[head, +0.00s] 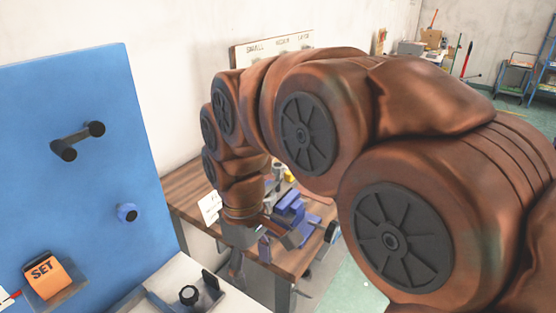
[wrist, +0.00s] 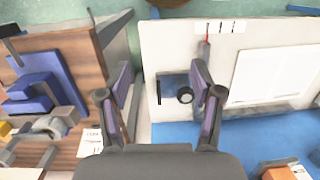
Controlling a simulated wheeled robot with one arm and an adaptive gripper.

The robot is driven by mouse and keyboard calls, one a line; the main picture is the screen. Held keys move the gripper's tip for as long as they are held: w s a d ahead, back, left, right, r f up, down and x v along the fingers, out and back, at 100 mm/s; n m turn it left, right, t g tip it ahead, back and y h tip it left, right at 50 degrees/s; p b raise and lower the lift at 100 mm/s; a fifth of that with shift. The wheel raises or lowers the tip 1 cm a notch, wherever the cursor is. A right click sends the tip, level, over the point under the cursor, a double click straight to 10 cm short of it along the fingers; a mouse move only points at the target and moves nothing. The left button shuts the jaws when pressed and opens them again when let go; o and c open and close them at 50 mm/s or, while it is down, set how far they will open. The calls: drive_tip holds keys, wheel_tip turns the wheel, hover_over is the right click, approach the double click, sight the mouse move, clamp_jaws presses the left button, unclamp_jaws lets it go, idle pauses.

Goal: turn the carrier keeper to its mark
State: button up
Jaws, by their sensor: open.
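I cannot tell for sure which part is the carrier keeper. A black round knob (wrist: 184,95) sits on a small grey bracket on a pale surface in the wrist view, and a similar knob shows in the head view (head: 188,294). A white label with dark strokes (wrist: 220,27) lies beyond it, with a thin red pointer (wrist: 207,33) beside it. My gripper (wrist: 162,72) is open and empty. The knob shows between its fingers, close to the right one; the distance between them is unclear. In the head view my gripper (head: 265,238) is over the wooden bench, partly hidden by my arm.
A blue panel (head: 85,180) with a black handle (head: 78,141) stands at the left, above an orange SET block (head: 45,275). The wooden bench (head: 190,187) carries a purple-blue fixture (head: 290,212). Green floor (head: 350,290) is open at the lower right.

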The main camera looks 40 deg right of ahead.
drive_tip(key=w+d+r+n, duration=0.3)
drive_tip(key=w+d+r, duration=0.1)
drive_tip(key=w, duration=0.5)
wheel_tip(320, 180, up, 6)
drive_tip(key=n+t+p, duration=0.1)
drive_tip(key=n, duration=0.5)
hover_over(278, 165)
drive_tip(key=shift+a+f, duration=0.15)
drive_tip(key=shift+a, duration=0.05)
drive_tip(key=shift+w+d+f, duration=0.1)
drive_tip(key=shift+d, duration=0.25)
drive_tip(key=shift+a+f+p, duration=0.1)
drive_tip(key=shift+f+p, duration=0.95)
drive_tip(key=shift+f, duration=2.8)
clamp_jaws()
